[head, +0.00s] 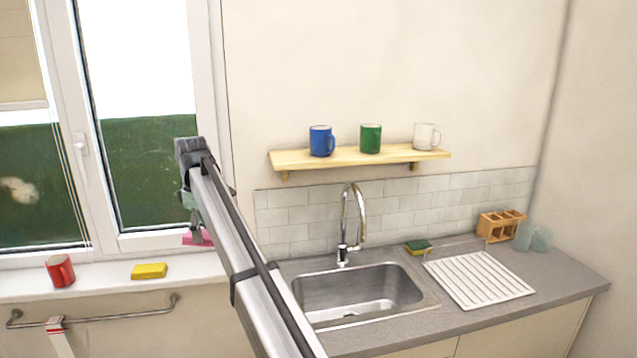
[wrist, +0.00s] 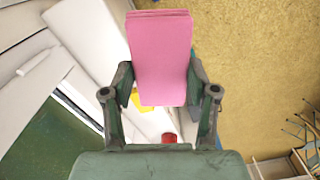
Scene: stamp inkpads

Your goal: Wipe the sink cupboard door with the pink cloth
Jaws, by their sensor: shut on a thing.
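The pink cloth (wrist: 160,50) is a folded, flat pad held between the fingers of my gripper (wrist: 161,88) in the wrist view. In the head view the cloth (head: 197,238) shows as a small pink piece below my gripper (head: 191,222), in front of the window, left of the sink and above the sill. My gripper is shut on it. Cream cupboard fronts (head: 432,349) show only as a strip under the counter at the bottom right of the head view. The front directly under the sink is mostly out of frame and partly behind my arm.
A steel sink (head: 428,297) with a tall tap (head: 345,225) is set in the grey counter. A red mug (head: 60,271) and yellow sponge (head: 149,271) stand on the sill, above a rail (head: 120,316). A white drainer (head: 480,281) lies right of the sink. Mugs stand on a shelf (head: 360,157).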

